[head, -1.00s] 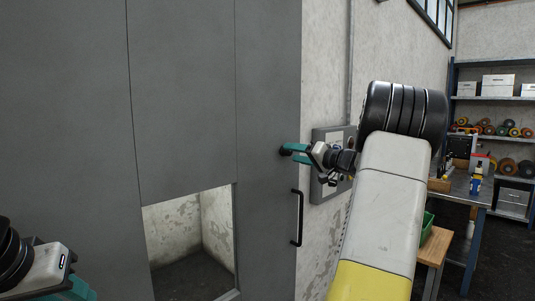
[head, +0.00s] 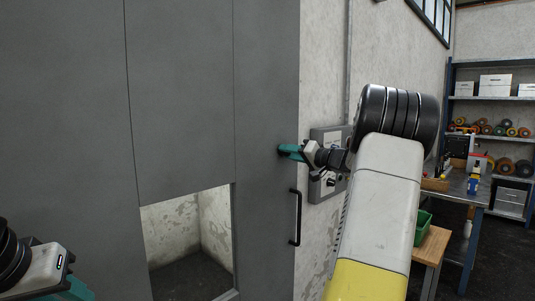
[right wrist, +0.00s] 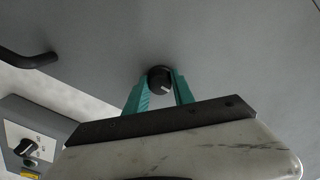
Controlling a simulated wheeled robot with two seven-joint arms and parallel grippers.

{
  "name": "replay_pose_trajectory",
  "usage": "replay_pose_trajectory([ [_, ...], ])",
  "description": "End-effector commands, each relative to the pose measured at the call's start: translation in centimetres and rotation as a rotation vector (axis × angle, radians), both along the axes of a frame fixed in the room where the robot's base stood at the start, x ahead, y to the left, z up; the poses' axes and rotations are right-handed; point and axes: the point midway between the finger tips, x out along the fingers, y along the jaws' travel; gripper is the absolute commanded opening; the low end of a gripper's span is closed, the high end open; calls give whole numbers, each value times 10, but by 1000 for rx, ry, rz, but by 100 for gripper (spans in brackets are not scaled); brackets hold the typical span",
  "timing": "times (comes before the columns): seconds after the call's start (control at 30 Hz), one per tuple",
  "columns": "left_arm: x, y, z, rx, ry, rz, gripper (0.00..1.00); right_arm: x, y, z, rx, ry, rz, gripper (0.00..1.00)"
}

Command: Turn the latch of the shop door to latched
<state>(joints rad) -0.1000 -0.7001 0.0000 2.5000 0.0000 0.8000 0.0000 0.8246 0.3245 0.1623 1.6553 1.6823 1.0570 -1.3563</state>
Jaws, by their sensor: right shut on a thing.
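The grey shop door (head: 180,100) stands in front of me. Its latch is a round dark knob near the door's right edge, mostly hidden by my gripper in the head view. In the right wrist view the latch knob (right wrist: 159,79) sits between the teal fingers, with a pale mark on its face. My right gripper (head: 284,150) is shut on the knob; its fingers also show in the right wrist view (right wrist: 160,88). My left gripper (head: 75,290) is at the bottom left corner, cut off by the frame, away from the door's latch.
A black bar handle (head: 296,217) is on the door below the latch. A grey control box (head: 328,190) with a dial is on the wall just right of the door. The door has a low window opening (head: 188,240). A workbench (head: 458,188) and shelves stand at the right.

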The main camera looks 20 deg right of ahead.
Motion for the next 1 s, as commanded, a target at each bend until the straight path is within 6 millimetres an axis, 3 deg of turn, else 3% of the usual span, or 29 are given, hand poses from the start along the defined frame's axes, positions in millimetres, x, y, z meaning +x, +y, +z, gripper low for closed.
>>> replay_pose_trajectory([
  [0.37, 0, 0, 0, 0, 0, 0, 36, 0, 1, 0, 161, 69, 2, 0],
  [1.0, 0, 0, 0, 0, 0, 0, 36, 0, 1, 0, 715, 298, 2, 0],
])
